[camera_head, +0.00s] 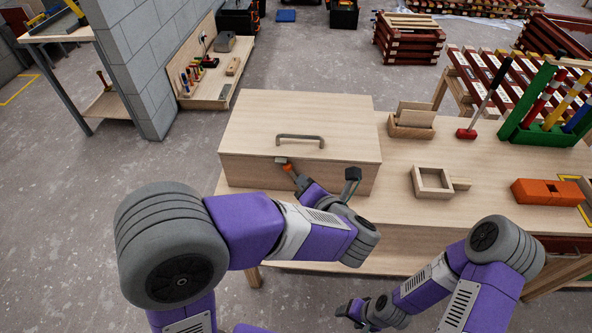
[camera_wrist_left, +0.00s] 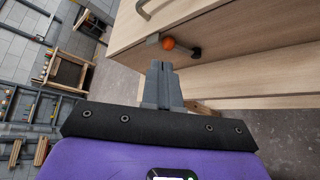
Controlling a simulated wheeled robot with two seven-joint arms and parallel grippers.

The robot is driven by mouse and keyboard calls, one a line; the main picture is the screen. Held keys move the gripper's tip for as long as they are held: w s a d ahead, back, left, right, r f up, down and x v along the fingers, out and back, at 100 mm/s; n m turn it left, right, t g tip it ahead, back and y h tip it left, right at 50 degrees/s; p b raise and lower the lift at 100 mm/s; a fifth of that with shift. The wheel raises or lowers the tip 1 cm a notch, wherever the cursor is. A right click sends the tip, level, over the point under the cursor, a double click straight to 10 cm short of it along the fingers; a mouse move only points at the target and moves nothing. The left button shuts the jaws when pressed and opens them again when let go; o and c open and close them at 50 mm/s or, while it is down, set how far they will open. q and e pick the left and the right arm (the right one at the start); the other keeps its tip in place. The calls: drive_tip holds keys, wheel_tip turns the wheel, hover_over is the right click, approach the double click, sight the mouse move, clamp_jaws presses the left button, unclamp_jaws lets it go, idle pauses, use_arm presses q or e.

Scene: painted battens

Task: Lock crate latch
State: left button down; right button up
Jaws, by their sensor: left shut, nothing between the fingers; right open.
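The crate (camera_head: 245,171) is a pale wooden box with a closed lid (camera_head: 300,112) and a grey bar handle (camera_head: 300,137). Its latch (camera_head: 288,167) has an orange knob and sits on the front face, just under the lid edge. In the left wrist view the orange knob (camera_wrist_left: 168,43) lies between a small grey plate and a dark pivot; I cannot tell whether the latch is engaged. My left gripper (camera_wrist_left: 160,66) is shut and empty, its tips just short of the knob; contact is unclear. My right gripper (camera_head: 346,310) is open and empty, low in front of the table.
The crate stands at the left end of the workbench (camera_head: 395,205). To its right are a card box (camera_head: 411,122), a small wooden frame (camera_head: 432,181), an orange block (camera_head: 546,192) and a green rack (camera_head: 528,128). A grey block wall (camera_head: 150,60) stands behind left.

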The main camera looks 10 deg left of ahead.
use_arm(q)
drive_tip(key=v, duration=0.5)
drive_tip(key=shift+p, duration=0.4)
